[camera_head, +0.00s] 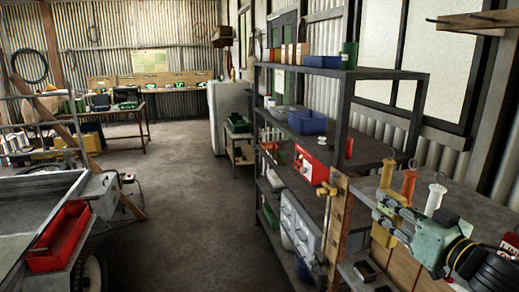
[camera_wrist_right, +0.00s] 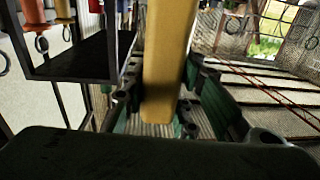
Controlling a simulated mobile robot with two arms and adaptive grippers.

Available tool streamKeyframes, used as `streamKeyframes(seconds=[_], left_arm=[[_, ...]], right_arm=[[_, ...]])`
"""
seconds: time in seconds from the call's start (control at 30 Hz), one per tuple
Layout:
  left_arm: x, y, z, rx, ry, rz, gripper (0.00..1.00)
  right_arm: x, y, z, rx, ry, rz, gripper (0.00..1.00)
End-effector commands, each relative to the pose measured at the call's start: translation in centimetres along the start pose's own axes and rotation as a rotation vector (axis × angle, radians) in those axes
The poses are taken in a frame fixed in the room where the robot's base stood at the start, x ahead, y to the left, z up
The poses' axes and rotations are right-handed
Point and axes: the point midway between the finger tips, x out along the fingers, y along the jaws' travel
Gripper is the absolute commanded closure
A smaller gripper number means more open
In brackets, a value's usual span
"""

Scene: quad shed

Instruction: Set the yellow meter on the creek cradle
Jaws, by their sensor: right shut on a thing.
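My right gripper (camera_head: 384,222) has pale green links and is at the lower right in the head view, over the front of the workbench. It is shut on the yellow meter (camera_head: 382,237), which shows as a yellow block partly hidden by the fingers. In the right wrist view the meter (camera_wrist_right: 168,60) is a long yellow bar between the green fingers (camera_wrist_right: 165,118). I cannot pick out for sure which thing is the creek cradle. My left gripper is not in view.
Yellow (camera_head: 388,172), orange (camera_head: 408,183) and white (camera_head: 436,195) upright pieces with ringed tops stand close behind the gripper. A dark metal shelf (camera_head: 385,74) with a red box (camera_head: 311,166) is to its left. A trailer with a red tray (camera_head: 58,238) stands far left. The middle floor is clear.

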Motion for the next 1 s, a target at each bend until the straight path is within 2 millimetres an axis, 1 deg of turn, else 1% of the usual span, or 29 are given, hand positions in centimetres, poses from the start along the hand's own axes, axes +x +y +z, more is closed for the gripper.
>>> streamKeyframes(seconds=[0.03, 0.07, 0.17, 0.27, 0.3, 0.37, 0.4, 0.5, 0.6, 0.7, 0.8, 1.0], left_arm=[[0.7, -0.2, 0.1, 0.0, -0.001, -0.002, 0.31], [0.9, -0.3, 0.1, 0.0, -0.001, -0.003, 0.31], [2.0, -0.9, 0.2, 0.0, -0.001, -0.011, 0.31], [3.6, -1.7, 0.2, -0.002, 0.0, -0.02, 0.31], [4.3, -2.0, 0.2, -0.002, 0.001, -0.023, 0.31], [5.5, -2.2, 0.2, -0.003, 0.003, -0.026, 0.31], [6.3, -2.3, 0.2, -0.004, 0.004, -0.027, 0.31], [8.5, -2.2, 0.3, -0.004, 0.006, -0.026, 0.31], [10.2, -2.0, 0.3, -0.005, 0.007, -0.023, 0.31], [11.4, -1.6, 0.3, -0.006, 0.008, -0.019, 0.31], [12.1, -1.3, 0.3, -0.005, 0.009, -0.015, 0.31], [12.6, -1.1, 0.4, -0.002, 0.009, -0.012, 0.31]], right_arm=[[0.1, -1.2, 1.9, 0.008, -0.001, -0.014, 1.0], [0.2, -1.8, 2.7, 0.008, -0.001, -0.019, 1.0], [0.2, -4.4, 6.4, 0.011, -0.001, -0.04, 1.0], [-0.2, -8.0, 11.1, 0.015, -0.002, -0.061, 1.0], [-0.5, -9.5, 13.0, 0.015, -0.002, -0.063, 1.0], [-1.2, -11.8, 15.8, 0.018, -0.002, -0.061, 1.0], [-1.9, -13.3, 17.6, 0.02, -0.001, -0.052, 1.0], [-4.0, -16.2, 21.6, 0.02, -0.002, 0.006, 1.0], [-6.3, -17.4, 24.2, 0.019, -0.003, 0.098, 1.0], [-8.3, -17.4, 25.7, 0.013, -0.002, 0.192, 1.0], [-9.9, -17.0, 26.7, 0.01, -0.003, 0.267, 1.0], [-11.7, -16.4, 27.4, 0.0, -0.001, 0.344, 1.0]])
